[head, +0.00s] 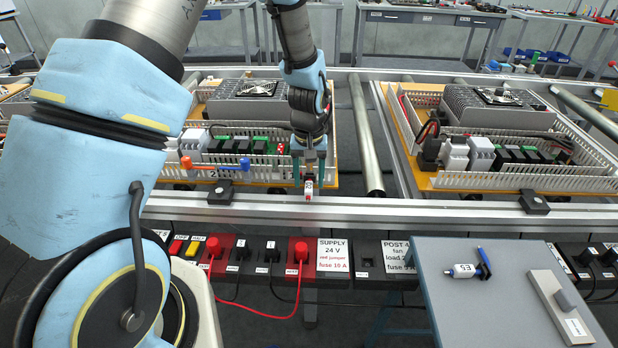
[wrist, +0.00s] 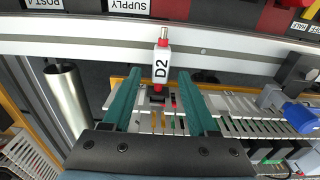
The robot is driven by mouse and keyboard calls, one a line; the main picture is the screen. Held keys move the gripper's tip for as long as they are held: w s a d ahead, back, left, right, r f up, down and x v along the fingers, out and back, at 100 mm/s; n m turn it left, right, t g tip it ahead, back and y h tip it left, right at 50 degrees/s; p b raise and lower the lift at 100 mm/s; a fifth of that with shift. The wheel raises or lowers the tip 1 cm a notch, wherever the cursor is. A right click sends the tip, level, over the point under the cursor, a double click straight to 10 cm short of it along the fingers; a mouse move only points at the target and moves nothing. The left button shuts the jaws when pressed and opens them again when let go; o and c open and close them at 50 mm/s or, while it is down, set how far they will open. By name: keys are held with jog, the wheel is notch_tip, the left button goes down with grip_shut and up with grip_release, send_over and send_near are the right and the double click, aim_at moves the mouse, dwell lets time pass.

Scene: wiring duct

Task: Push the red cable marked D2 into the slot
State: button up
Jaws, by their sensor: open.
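The red cable's end marked D2 (wrist: 160,68) shows in the wrist view as a white sleeve with a red collar and a metal tip pointing toward the rail. In the head view the same end (head: 309,188) hangs at the front edge of the left panel. My gripper (wrist: 160,76) is open, with one green finger on each side of the sleeve and a gap on both sides. In the head view my gripper (head: 309,172) is just above it, at the duct's front. The slotted white duct wall (wrist: 240,124) runs behind. The cable's seat in its slot is unclear.
Orange and blue plugs (head: 215,163) stick out left of my gripper. A metal rail (head: 400,208) runs in front. A second panel (head: 500,183) stands right. A grey table (head: 500,310) holds an E5 marked part (head: 463,271).

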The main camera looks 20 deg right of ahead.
aim_at(309, 183)
notch_tip(309, 183, up, 11)
jog(key=b, duration=0.2)
jog(key=shift+s, duration=0.15)
jog(key=shift+a+f, duration=0.1)
dwell(0.5)
jog(key=s+a+r+n, duration=0.1)
jog(key=a+r+n, duration=0.1)
jog(key=a, duration=1.3)
jog(key=s+a+r+n+t, duration=0.1)
jog(key=s+a+r, duration=0.1)
jog(key=a, duration=1.3)
jog(key=shift+s+n, duration=0.3)
jog(key=shift+n, duration=0.1)
